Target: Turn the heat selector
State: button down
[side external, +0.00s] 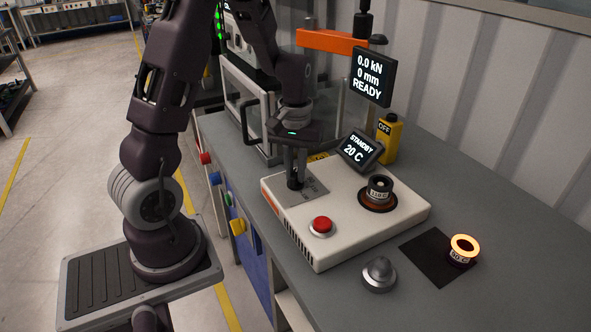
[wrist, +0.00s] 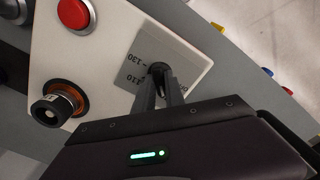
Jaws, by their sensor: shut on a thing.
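The heat selector is a small dark knob (wrist: 158,72) on a grey scale plate, which sits at the left end of a white drive unit (side external: 330,245). In the wrist view the plate (wrist: 185,62) shows the printed numbers 130 and 110. My gripper (side external: 295,178) points down over the plate, its fingers shut on the knob; it also shows in the wrist view (wrist: 160,85). The fingers hide much of the knob, so I cannot tell where its pointer stands. The small display (side external: 361,149) behind reads STANDBY 20 C.
A red button (side external: 321,225) and a dark ring seat holding a labelled part (side external: 379,188) are on the unit. A metal knob-shaped piece (side external: 379,272) and a glowing ring part (side external: 463,248) stand in front. A press with an orange arm (side external: 331,40) and a yellow OFF box (side external: 389,139) stand behind.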

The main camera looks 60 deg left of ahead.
dwell(0.3)
jog(key=c, duration=1.4)
grip_release()
